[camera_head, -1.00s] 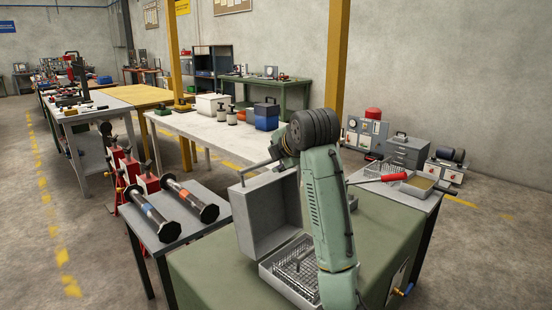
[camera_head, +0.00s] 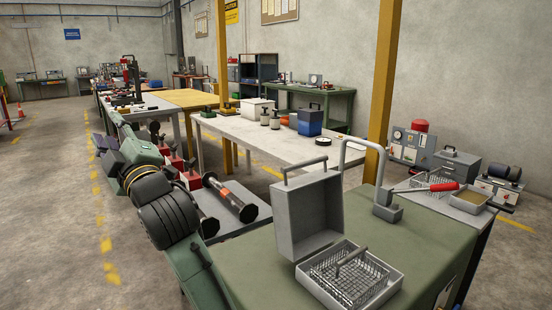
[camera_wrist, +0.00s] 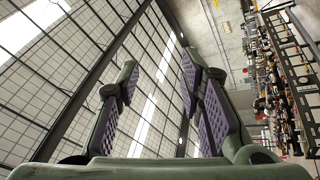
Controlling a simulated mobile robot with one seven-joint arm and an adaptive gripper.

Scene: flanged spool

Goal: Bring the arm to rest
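A flanged spool (camera_head: 229,195) with black ends and an orange band lies on the grey side table (camera_head: 245,221). A second spool (camera_head: 207,226) beside it is mostly hidden behind my arm.
An open grey case (camera_head: 308,215) with a wire basket (camera_head: 347,276) stands on the green table (camera_head: 400,243). Red jacks (camera_head: 190,176) stand near my arm. Free floor (camera_head: 50,220) lies to the left.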

